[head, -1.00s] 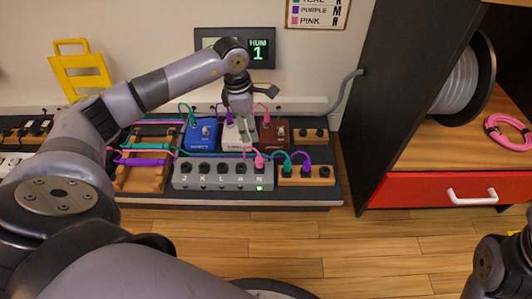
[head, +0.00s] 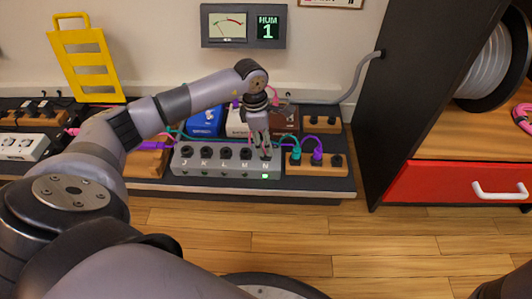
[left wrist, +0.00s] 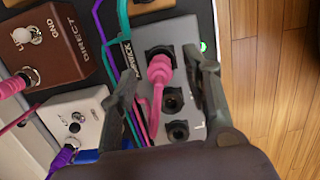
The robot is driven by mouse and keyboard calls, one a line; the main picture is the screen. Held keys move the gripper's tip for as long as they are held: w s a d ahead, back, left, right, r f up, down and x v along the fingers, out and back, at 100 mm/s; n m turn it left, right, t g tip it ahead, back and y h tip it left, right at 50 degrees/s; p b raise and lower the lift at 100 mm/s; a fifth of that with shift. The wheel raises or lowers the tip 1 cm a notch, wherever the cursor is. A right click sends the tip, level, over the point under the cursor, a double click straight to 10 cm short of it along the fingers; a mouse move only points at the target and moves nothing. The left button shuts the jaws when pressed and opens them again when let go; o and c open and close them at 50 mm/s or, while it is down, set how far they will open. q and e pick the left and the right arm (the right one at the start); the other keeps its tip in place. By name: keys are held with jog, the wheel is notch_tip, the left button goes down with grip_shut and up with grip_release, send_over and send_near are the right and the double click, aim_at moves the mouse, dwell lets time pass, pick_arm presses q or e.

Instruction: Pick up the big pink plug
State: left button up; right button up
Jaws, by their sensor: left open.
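The big pink plug (left wrist: 160,70) sits in an end socket of the grey box (left wrist: 180,145) in the left wrist view, with its pink cable trailing off beside it. In the head view my left gripper (head: 265,156) points down over the N socket of the grey box (head: 222,170) and hides most of the plug. In the left wrist view my left gripper (left wrist: 163,58) is open, with one finger on each side of the plug; whether they touch it I cannot tell. My right gripper is out of view.
A teal plug (head: 296,153) and a purple plug (head: 316,151) stand in the wooden strip (head: 328,169) close to the right. Blue (head: 205,122), white (left wrist: 75,115) and brown (left wrist: 55,45) pedals stand behind. Teal and purple cables run beside the left finger.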

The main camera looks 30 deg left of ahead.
pick_arm(q)
notch_tip(320, 180, down, 2)
jog(key=shift+w+d+f+b, duration=0.1)
jog(key=shift+d+f+b, duration=0.05)
jog(key=shift+b, duration=0.35)
jog(key=shift+c, duration=0.5)
grip_shut()
